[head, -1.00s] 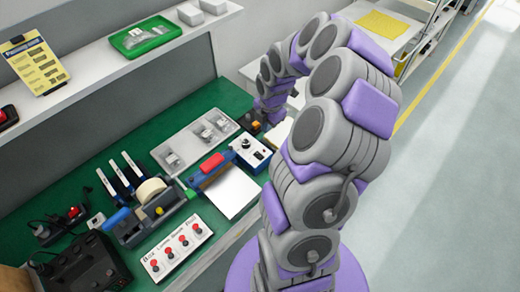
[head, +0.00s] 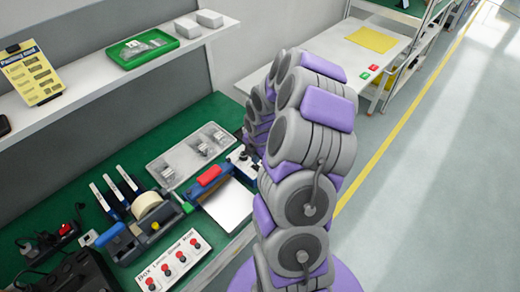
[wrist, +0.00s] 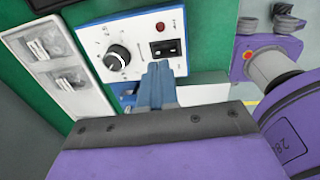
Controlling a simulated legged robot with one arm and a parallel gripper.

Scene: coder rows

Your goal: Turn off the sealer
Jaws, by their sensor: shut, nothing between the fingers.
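The sealer (head: 230,200) is on the green bench, with a red-topped handle (head: 209,175) and a white sheet-like plate. Its control box (head: 243,163) is partly covered by my arm in the head view. In the wrist view its white control panel (wrist: 135,30) shows a black knob (wrist: 118,57), a dark red lamp (wrist: 161,27) and a black rocker switch (wrist: 164,48). My gripper (wrist: 159,68) is shut and empty, its blue fingertips just below the switch in the picture. I cannot tell whether they touch it. My gripper is hidden in the head view.
A grey tray with parts (head: 187,157) lies behind the sealer. A tape dispenser (head: 150,215), blue-and-white markers (head: 115,192) and a panel of red buttons (head: 173,262) stand to the left. A shelf (head: 110,75) runs above. Open floor lies right.

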